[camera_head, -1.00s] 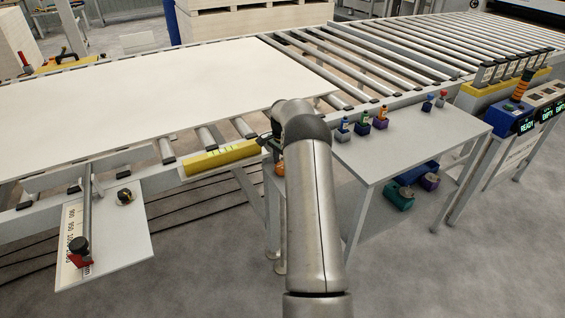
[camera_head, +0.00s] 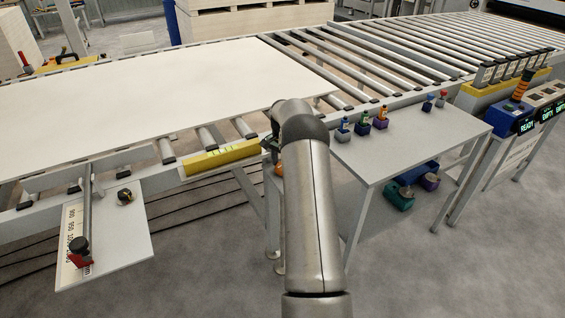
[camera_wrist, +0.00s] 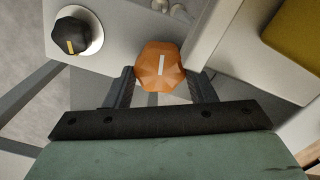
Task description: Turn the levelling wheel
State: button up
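The orange faceted levelling wheel (camera_wrist: 160,66) has a white stripe and shows at the top middle of the wrist view. A little of its orange also shows beside my wrist in the head view (camera_head: 279,170). My gripper (camera_wrist: 165,82) is open, with its two dark fingers apart, one on each side of the wheel. I cannot tell whether either finger touches it. In the head view my arm hides most of the gripper and the wheel.
A black knob with a yellow mark (camera_wrist: 70,36) sits on a white disc left of the wheel. A yellow block (camera_wrist: 295,35) is at the right. In the head view a large pale board (camera_head: 150,90) lies on rollers, and a side table (camera_head: 400,150) carries small coloured bottles.

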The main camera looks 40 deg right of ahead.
jog(key=o, duration=0.4)
notch_tip(320, 180, up, 18)
jog(key=shift+f+p, duration=0.25)
jog(key=shift+p, duration=0.2)
jog(key=s+d+f+m+t+y, duration=0.2)
jog(key=s+d+m+y, duration=0.3)
jog(key=m, duration=0.4)
jog(key=shift+h, duration=0.6)
jog(key=x, duration=0.5)
jog(key=w+x, duration=0.1)
jog(key=x, duration=0.5)
jog(key=d+x, duration=0.1)
jog(key=x, duration=0.5)
jog(key=shift+w+f, duration=0.15)
jog(key=shift+w, duration=0.2)
